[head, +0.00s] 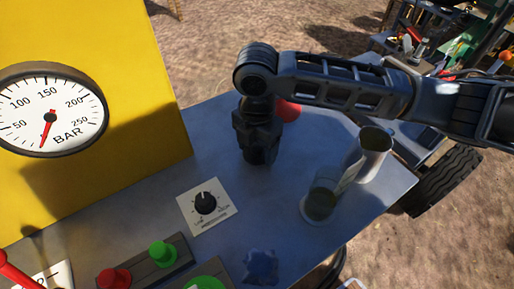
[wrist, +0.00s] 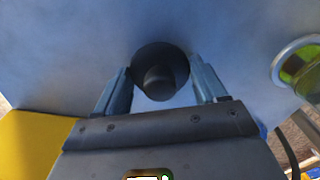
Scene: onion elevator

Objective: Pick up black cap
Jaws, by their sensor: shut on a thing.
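The black cap (wrist: 160,65) is a dark round piece with a raised middle, between the two fingers of my gripper (wrist: 161,82) in the wrist view. The fingers are shut on it, one on each side. In the head view my gripper (head: 260,152) points down over the grey table (head: 215,125). The cap cannot be made out there against the dark gripper. I cannot tell whether the cap touches the table.
A metal cup (head: 372,155) and a glass jar (head: 320,200) stand right of my gripper. A red round thing (head: 289,110) is behind it. A black dial (head: 205,203), green button (head: 162,253), red button (head: 114,279) and blue piece (head: 261,267) are nearer. A yellow box (head: 125,60) with gauge stands left.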

